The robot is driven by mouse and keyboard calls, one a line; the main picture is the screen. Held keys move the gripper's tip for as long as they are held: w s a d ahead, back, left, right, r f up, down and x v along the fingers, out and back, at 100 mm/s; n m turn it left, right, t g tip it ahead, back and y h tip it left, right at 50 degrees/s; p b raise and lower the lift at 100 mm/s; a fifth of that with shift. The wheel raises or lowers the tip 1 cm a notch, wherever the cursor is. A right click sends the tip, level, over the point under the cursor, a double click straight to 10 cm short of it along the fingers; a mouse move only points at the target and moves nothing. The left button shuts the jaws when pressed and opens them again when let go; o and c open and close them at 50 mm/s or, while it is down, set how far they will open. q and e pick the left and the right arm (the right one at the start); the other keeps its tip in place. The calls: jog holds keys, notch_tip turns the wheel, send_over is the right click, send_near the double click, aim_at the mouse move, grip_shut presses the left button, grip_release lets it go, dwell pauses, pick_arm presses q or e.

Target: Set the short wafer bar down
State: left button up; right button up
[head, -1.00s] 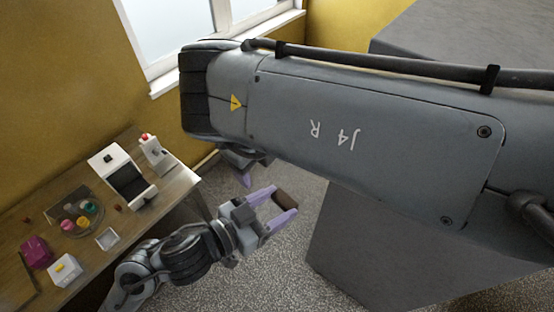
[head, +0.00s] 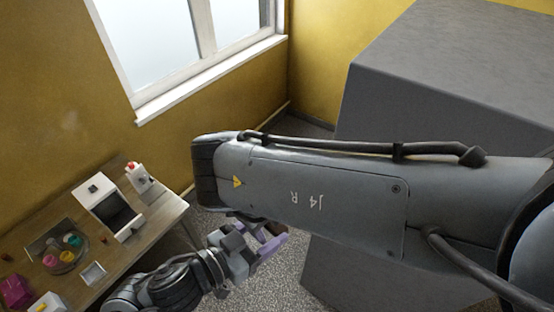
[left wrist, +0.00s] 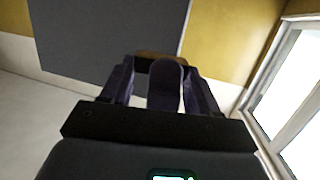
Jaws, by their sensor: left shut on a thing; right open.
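The short wafer bar is brown. In the left wrist view its edge (left wrist: 150,56) shows between the tips of my left gripper (left wrist: 160,68), which is shut on it. In the head view my left gripper (head: 275,238) is off the table's right end, above the floor; the bar is hard to make out there. My right arm crosses over it, and much of my right gripper (head: 268,228) is covered or blends with the left one. A purple finger-like part stands before the bar in the left wrist view; I cannot tell whose it is.
The wooden table (head: 160,222) at left holds a white machine (head: 92,190), a round plate with coloured pieces (head: 52,268), a small white tray (head: 93,273), a magenta block (head: 15,292) and a white box (head: 45,303). A large grey block (head: 430,75) stands at right.

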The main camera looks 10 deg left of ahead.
jog(key=c, duration=0.9)
pick_arm(q)
jog(key=o, duration=0.9)
pick_arm(e)
jog(key=shift+c, duration=0.2)
